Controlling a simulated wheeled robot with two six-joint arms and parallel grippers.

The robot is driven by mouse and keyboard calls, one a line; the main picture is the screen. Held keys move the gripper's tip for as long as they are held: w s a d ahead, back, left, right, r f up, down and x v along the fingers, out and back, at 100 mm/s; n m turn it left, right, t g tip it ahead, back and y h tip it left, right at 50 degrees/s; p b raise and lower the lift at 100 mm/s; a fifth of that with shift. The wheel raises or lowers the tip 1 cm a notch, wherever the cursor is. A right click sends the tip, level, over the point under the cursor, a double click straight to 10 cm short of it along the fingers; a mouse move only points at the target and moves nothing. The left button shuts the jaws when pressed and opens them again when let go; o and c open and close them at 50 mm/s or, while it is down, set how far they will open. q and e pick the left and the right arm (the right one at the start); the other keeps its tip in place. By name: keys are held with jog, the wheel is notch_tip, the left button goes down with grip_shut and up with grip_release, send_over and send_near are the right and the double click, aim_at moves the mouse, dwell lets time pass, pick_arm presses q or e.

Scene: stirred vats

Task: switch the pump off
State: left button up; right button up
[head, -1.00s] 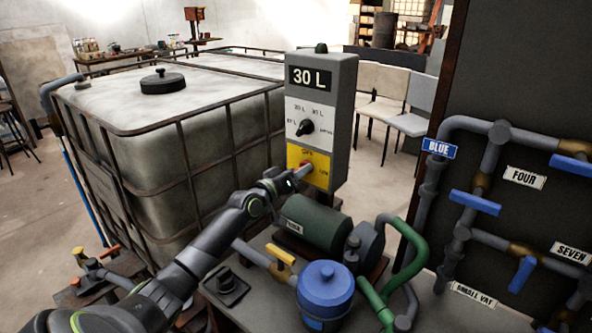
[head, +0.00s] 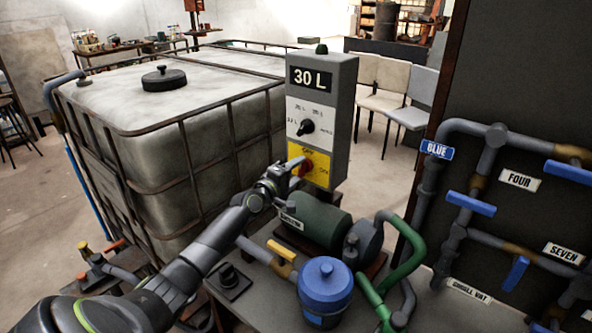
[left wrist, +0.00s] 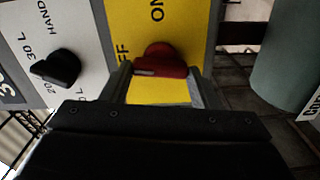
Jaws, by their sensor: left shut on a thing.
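The grey control box (head: 347,95) reads "30 L". Its yellow panel (head: 321,159) holds a red switch knob (head: 307,169) with OFF and ON labels. In the left wrist view the red knob (left wrist: 166,60) lies between the fingers of my left gripper (left wrist: 160,86), which is shut on it. The knob's light mark is at its left end, on the side of the OFF label; ON is above in that view. In the head view my left gripper (head: 294,170) is at the yellow panel. The green pump (head: 319,222) sits below the box. My right gripper is not in view.
A black selector knob (head: 306,127) is above the yellow panel. A large caged tank (head: 150,165) stands left. A blue-lidded canister (head: 325,285), yellow-handled valve (head: 281,252) and green hose (head: 405,262) surround the pump. Pipes with blue valve handles (head: 471,204) run at right.

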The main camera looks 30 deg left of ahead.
pick_arm(q)
jog(key=shift+n, duration=0.7)
jog(key=shift+f+n, duration=0.1)
jog(key=shift+n, duration=0.2)
jog(key=o, duration=1)
jog(key=shift+s+p, duration=0.45)
jog(key=shift+s, duration=0.1)
jog(key=shift+s+a+p, duration=0.25)
jog(key=shift+s+p, duration=0.35)
jog(key=shift+s, duration=2.1)
jog(key=shift+s+a+p, duration=0.2)
jog(key=shift+s+p, duration=0.45)
jog(key=shift+s, duration=2.1)
jog(key=shift+s+a+p, duration=0.25)
jog(key=shift+s+p, duration=0.35)
jog(key=shift+s, duration=2.1)
